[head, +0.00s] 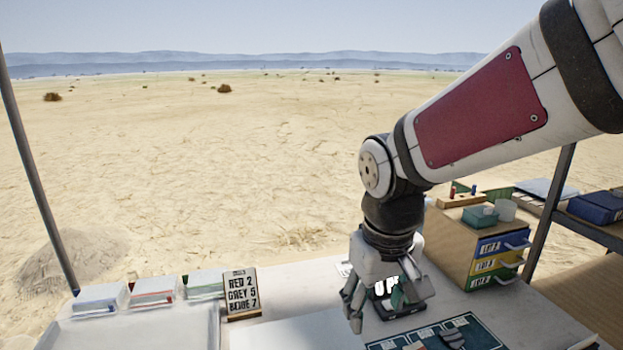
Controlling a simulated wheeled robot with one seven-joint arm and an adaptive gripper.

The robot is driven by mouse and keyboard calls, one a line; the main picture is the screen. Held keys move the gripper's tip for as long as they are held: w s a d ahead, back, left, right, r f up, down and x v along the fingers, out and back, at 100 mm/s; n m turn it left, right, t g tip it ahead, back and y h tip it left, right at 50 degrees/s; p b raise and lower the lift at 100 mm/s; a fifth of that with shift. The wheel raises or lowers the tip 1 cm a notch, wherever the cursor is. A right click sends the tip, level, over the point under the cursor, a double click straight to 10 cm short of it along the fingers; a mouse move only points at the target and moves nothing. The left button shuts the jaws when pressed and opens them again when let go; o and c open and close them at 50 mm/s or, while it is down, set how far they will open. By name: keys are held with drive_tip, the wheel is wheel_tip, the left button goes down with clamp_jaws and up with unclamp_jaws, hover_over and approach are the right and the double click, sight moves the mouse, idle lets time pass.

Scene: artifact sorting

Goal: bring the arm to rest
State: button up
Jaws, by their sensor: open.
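My arm comes in from the upper right of the head view, and my gripper (385,312) hangs pointing down over the far part of the table. Its fingers are spread apart and I see nothing held between them. Behind and between the fingers is a dark item with white lettering (384,287), partly hidden by the gripper. I cannot tell whether the fingers touch it.
A green mat (480,333) with grey pieces lies in front of my gripper. A drawer cabinet (453,258) stands to the right. A sign (242,291), several lidded boxes (152,291) and a pale tray (205,325) are at left. Bare table (300,285) lies between.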

drive_tip(key=s+d+r+m+t, duration=0.1)
drive_tip(key=s+d+r+m, duration=0.1)
drive_tip(key=s+d, duration=0.3)
drive_tip(key=s+d+r+m+t+p, duration=0.1)
drive_tip(key=s+d+r, duration=0.3)
drive_tip(key=s, duration=0.7)
drive_tip(key=shift+s+d+r+m, duration=0.15)
drive_tip(key=shift+d+r+m, duration=0.05)
drive_tip(key=shift+d+m, duration=0.2)
